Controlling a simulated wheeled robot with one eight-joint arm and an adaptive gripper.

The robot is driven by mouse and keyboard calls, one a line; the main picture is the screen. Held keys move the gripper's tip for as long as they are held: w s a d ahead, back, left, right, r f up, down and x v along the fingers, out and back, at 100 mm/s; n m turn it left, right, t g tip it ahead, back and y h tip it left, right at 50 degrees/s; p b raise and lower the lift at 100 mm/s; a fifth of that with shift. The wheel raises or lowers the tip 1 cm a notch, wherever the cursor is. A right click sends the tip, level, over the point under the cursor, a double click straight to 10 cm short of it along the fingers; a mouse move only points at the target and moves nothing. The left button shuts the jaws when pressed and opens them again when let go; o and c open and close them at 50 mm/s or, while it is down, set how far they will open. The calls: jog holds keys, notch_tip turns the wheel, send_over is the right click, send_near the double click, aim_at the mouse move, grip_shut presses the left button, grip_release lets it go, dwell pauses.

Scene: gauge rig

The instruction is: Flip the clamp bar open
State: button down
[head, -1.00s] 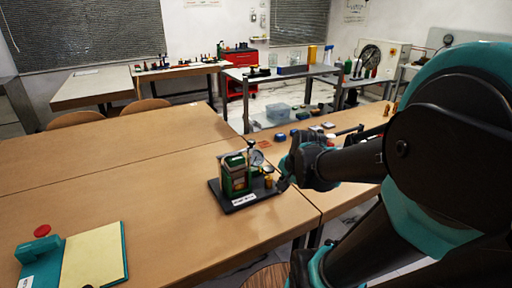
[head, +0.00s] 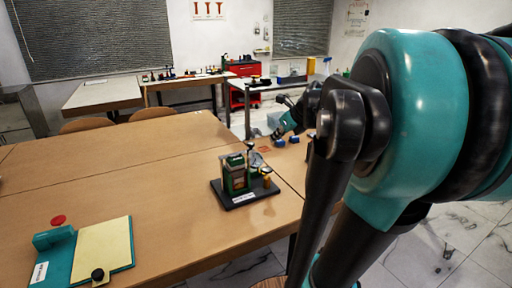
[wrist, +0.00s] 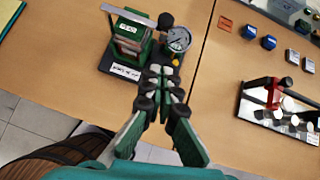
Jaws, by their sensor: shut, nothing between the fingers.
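The gauge rig stands on a black base plate (head: 247,199) near the right edge of the table. It has a green block (head: 234,176), also in the wrist view (wrist: 131,37), and a round dial gauge (wrist: 178,39). A grey clamp bar (wrist: 134,15) lies across the top of the block in the wrist view, with a dark knob at its right end. My gripper (wrist: 160,74) is shut and empty. In the wrist view its tips overlap the rig's front right area, below the gauge. I cannot tell whether they touch. Arm links hide much of the head view's right side.
A teal box with a yellow pad (head: 103,250) lies at the table's front left. Blue blocks (wrist: 268,42) and a tray with a red-handled item (wrist: 273,95) are on the right-hand table.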

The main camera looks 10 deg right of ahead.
jog(key=shift+r, duration=0.1)
dwell(0.3)
send_near(252, 149)
notch_tip(252, 149, down, 3)
jog(key=s, duration=0.1)
jog(key=shift+w+a, duration=0.25)
jog(key=shift+w, duration=0.35)
jog(key=shift+w+a, duration=0.25)
jog(key=shift+w, duration=0.35)
jog(key=shift+w+a, duration=0.3)
jog(key=shift+w, duration=0.3)
jog(key=shift+w, duration=0.1)
